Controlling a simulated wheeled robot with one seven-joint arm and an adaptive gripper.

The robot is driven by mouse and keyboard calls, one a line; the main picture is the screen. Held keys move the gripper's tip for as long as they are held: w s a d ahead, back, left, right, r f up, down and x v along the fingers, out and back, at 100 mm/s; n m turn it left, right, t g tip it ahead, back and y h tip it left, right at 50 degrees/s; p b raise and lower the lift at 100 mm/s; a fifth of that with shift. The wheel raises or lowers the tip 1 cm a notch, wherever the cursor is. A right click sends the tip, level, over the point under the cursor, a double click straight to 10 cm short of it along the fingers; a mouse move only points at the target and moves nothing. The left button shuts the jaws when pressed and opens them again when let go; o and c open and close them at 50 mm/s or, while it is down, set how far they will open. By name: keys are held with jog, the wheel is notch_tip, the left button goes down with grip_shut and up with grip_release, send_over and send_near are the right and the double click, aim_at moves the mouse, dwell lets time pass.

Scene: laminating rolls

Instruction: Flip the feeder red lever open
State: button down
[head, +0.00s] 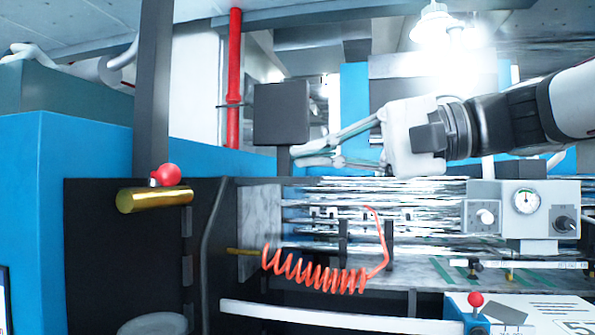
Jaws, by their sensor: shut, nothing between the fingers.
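Two red ball knobs show in the head view, and I cannot tell which one is the feeder lever. One red knob (168,174) sits at the left, on top of a brass cylinder (153,198) by a dark post. The other red knob (475,299) stands on a short stem at the bottom right, on a white and blue unit. My gripper (298,156) reaches in from the right with its fingers pointing left. Its fingertips are together and empty, in front of or beside a dark box's stem. In the picture it lies right of the left knob and well above the right one.
A dark box (281,113) on a stem stands by my fingertips. Below are shiny rollers (420,210), a coiled orange hose (315,277) and a control panel with a gauge (526,201). A blue machine body (90,150) fills the left. A red pipe (234,80) runs behind.

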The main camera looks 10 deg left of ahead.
aim_at(162, 175)
jog(key=s+p+x, duration=0.2)
jog(key=x, duration=1.1)
jog(key=shift+s, duration=0.4)
jog(key=shift+a+f, duration=0.15)
jog(key=shift+s+a+m+t, duration=0.1)
jog(key=shift+s+m+t, duration=0.3)
jog(key=shift+t, duration=0.1)
